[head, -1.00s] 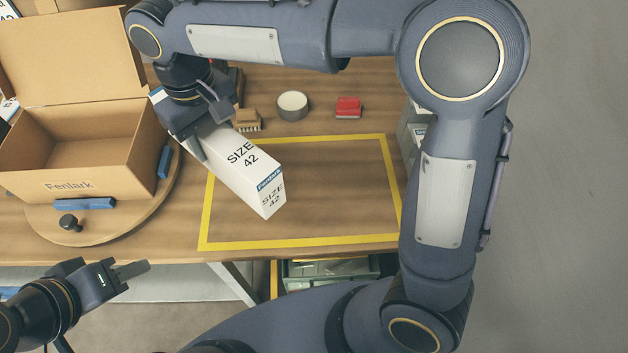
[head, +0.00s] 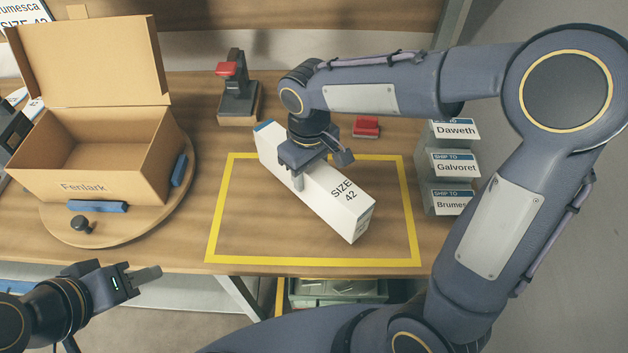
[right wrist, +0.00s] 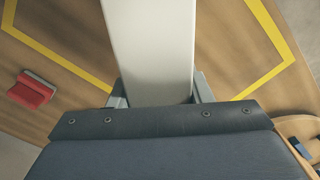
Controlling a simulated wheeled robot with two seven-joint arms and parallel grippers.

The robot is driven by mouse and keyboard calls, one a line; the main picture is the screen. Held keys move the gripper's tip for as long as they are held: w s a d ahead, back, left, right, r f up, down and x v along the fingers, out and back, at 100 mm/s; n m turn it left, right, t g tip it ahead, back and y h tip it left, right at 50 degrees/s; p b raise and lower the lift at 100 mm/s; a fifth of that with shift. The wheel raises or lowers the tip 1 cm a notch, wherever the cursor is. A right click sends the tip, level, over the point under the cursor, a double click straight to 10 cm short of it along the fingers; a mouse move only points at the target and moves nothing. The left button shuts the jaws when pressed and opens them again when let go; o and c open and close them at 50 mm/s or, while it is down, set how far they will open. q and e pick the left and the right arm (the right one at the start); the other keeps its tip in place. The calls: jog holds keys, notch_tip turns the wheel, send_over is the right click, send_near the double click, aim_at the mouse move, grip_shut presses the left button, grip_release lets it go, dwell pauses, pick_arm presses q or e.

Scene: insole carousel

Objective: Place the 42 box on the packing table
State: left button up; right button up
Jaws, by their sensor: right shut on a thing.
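The white 42 box (head: 335,205), marked "SIZE 42", is inside the yellow taped rectangle (head: 312,262) in the head view, lying at a slant. My right gripper (head: 312,172) is shut on its far half from above. In the right wrist view the box (right wrist: 150,50) fills the space between the fingers of my right gripper (right wrist: 158,90). Whether its underside touches the packing table (head: 235,240) is hard to tell. My left gripper (head: 135,280) is empty in front of the table edge, its finger gap unclear.
An open brown Fenlark carton (head: 95,165) stands on a round turntable (head: 130,232) at left. A stamp-like tool (head: 238,88) and a red-topped block (head: 366,126) stand behind the rectangle. Labelled grey bins (head: 450,165) stand at right, close to my right arm.

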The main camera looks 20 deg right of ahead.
jog(key=f, duration=0.1)
jog(key=d+f, duration=0.1)
jog(key=f, duration=0.1)
jog(key=shift+f, duration=0.15)
jog(key=shift+a+f, duration=0.1)
jog(key=shift+f, duration=0.3)
jog(key=shift+f, duration=0.1)
jog(key=o, duration=1.2)
jog(key=shift+c, duration=0.2)
notch_tip(320, 180, up, 12)
jog(key=shift+f, duration=0.2)
jog(key=shift+s+r, duration=0.1)
jog(key=shift+r, duration=0.3)
